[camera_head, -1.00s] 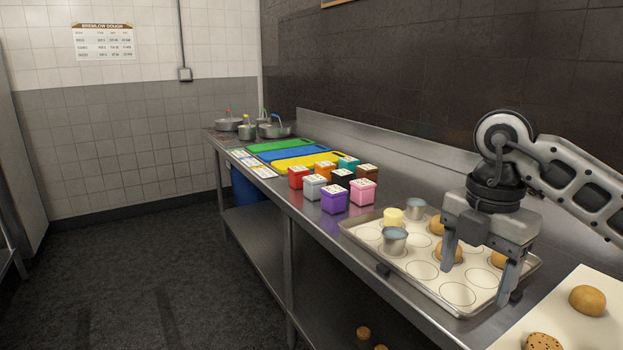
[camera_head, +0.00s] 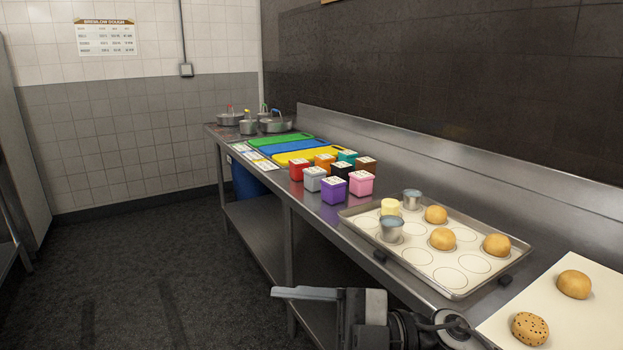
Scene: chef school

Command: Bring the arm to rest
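My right gripper (camera_head: 303,294) is at the bottom of the head view, in front of the counter's front edge and over the aisle side. Its arm comes in from the lower right. One finger shows, pointing left; the rest is cut off by the frame's lower edge, so its opening cannot be told. Nothing is seen held in it. My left gripper is not in view.
A tray (camera_head: 464,287) with three plain buns, two metal cups and a yellow piece lies on the steel counter (camera_head: 325,236). A pale board (camera_head: 563,325) with two buns is at right. Coloured boxes (camera_head: 334,190) stand behind. The floor (camera_head: 150,270) is clear.

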